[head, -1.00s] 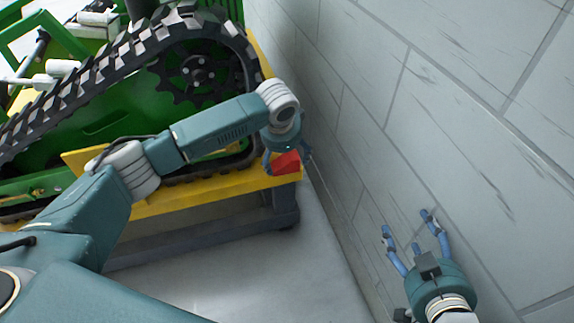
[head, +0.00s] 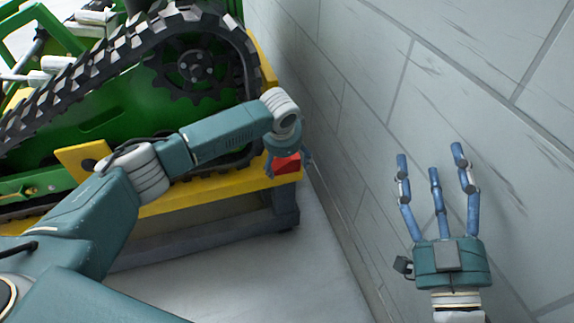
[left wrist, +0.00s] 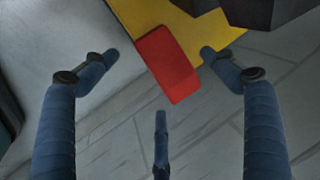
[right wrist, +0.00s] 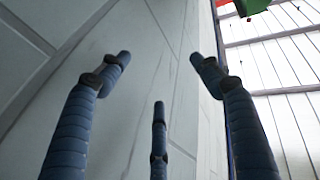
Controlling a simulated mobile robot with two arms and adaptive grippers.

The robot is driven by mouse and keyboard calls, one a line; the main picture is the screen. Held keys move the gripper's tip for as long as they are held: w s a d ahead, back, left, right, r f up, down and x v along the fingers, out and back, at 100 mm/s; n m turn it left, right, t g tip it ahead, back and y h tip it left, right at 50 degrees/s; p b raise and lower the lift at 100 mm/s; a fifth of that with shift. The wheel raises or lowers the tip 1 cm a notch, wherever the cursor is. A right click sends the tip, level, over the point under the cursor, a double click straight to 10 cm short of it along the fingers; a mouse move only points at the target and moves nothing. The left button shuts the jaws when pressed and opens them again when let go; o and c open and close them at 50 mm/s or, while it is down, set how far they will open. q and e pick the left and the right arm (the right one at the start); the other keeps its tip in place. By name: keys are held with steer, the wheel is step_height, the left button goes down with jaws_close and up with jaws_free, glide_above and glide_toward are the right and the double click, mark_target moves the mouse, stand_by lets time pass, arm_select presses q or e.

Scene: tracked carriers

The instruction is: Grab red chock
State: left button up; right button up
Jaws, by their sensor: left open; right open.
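The red chock (head: 286,164) sits at the right end of the yellow platform (head: 215,193), beside the rubber track. My left gripper (head: 287,168) is right over it in the head view and partly hides it. In the left wrist view the red chock (left wrist: 168,65) lies between the open fingers (left wrist: 160,62), with no finger clearly touching it. My right gripper (head: 432,165) is open and empty in front of the wall. Its spread fingers (right wrist: 160,65) show in the right wrist view with nothing between them.
The green tracked carrier (head: 120,100) with its black rubber track (head: 110,65) fills the left, standing on the yellow platform. A grey block wall (head: 450,80) runs close along the right side. Grey floor (head: 240,270) is clear in front of the platform.

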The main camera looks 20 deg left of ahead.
arm_select(q)
steer(key=shift+b+x, duration=0.35)
steer(key=shift+x, duration=0.65)
steer(key=shift+f, duration=0.1)
steer(key=c, duration=1.5)
arm_select(e)
step_height(320, 180, up, 6)
steer(key=s+t+y, duration=0.1)
steer(key=s+t, duration=0.1)
steer(key=shift+s+f+t, duration=0.15)
steer(key=shift+f+t, duration=0.05)
steer(key=shift+t, duration=0.2)
